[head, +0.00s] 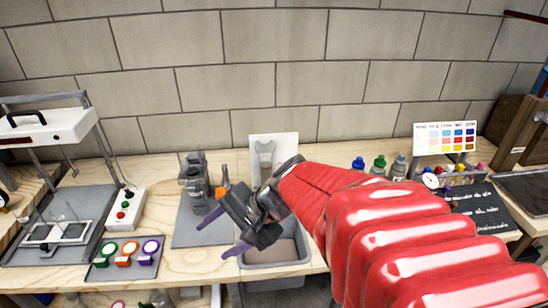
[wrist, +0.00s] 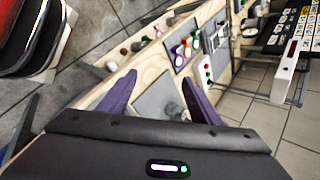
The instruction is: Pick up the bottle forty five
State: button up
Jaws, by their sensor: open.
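My gripper (head: 223,234) is open and empty, its two purple fingers spread above the front edge of the workbench; they also show in the wrist view (wrist: 158,77). Three small bottles stand at the back of the bench, right of my arm: one with a blue cap (head: 358,163), one with a green cap (head: 379,162) and one with a grey cap (head: 399,165). My red arm hides their lower parts. No number is readable on any of them, so I cannot tell which is forty five. My gripper is well to their left and nearer the front.
A grey device (head: 194,180) stands on a grey mat (head: 190,236) behind my gripper. A grey bin (head: 283,255) lies to its right. A tray with coloured rings (head: 105,267) and a button box (head: 125,209) are left. A colour chart (head: 446,137) stands right.

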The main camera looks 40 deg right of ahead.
jog(key=w+d+f+m+t+h, duration=0.1)
jog(key=w+d+m+t, duration=0.2)
jog(key=d+m, duration=0.5)
jog(key=w+d+f+m+t+h, duration=0.25)
jog(key=d+m, duration=0.35)
jog(key=d, duration=0.5)
jog(key=s+d+f+m+h, duration=0.2)
jog(key=s+d+m, duration=0.1)
jog(key=d, duration=0.4)
jog(key=s+d+f+m+h, duration=0.2)
jog(key=s+d+m+h, duration=0.1)
jog(key=d+m, duration=0.3)
jog(key=s+d+f+m+h, duration=0.2)
jog(key=s+d+m, duration=0.3)
jog(key=d, duration=0.4)
jog(key=shift+d+f+h, duration=0.15)
jog(key=shift+f+h, duration=0.05)
jog(key=shift+h, duration=0.35)
jog(key=shift+w, duration=0.2)
jog(key=shift+x, duration=4.2)
